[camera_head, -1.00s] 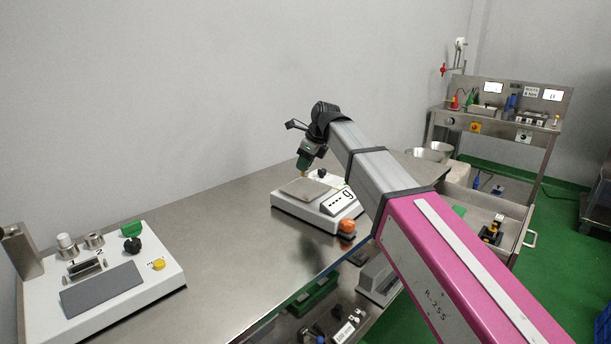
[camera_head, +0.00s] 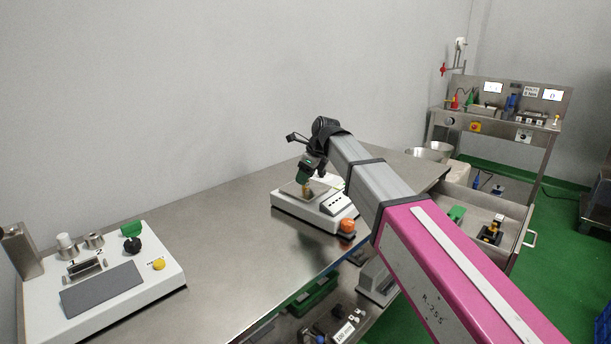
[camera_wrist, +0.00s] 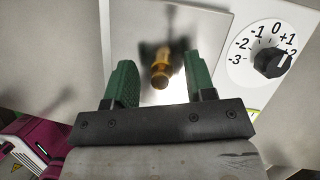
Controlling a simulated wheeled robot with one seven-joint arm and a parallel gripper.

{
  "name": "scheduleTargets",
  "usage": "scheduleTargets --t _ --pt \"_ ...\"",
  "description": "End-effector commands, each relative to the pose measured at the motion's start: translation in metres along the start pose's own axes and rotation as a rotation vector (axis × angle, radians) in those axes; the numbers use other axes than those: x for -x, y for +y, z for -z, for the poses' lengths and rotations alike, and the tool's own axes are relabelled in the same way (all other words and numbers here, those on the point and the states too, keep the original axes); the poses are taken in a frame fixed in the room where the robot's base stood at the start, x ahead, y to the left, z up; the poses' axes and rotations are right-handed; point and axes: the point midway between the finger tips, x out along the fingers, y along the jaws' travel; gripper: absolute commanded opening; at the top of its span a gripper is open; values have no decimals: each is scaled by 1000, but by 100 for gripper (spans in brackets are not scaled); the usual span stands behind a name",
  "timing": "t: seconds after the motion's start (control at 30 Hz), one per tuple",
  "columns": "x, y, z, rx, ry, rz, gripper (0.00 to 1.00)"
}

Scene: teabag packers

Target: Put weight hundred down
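The brass weight (camera_wrist: 160,68) shows between my fingers in the wrist view, over the shiny square pan (camera_wrist: 220,60) of the scale. In the head view the weight (camera_head: 308,192) is small, just under my gripper (camera_head: 309,180), and looks upright on the pan. The scale (camera_head: 292,212) is white and stands on the steel table. My gripper (camera_wrist: 160,84) has green fingers spread apart, with a gap visible on each side of the weight. Its marking cannot be read.
A dial (camera_wrist: 271,62) with numbers lies right of the pan. An orange knob (camera_head: 347,225) stands by the scale's front corner. A white device (camera_head: 140,290) with a grey pad is at the left of the table. The table (camera_head: 215,240) between them is clear. An open drawer (camera_head: 520,215) is at right.

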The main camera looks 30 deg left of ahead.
Motion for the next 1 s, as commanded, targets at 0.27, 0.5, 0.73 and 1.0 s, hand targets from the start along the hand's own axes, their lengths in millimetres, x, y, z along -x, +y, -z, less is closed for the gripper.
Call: scheduleTargets --t 0.27,0.5,0.73,1.0 --pt "2 0 -1 0 0 0 50" --pt "30 0 -1 0 -1 2 50" --pt "74 0 -1 0 -1 2 50" --pt "112 -1 -1 0 -1 1 50"
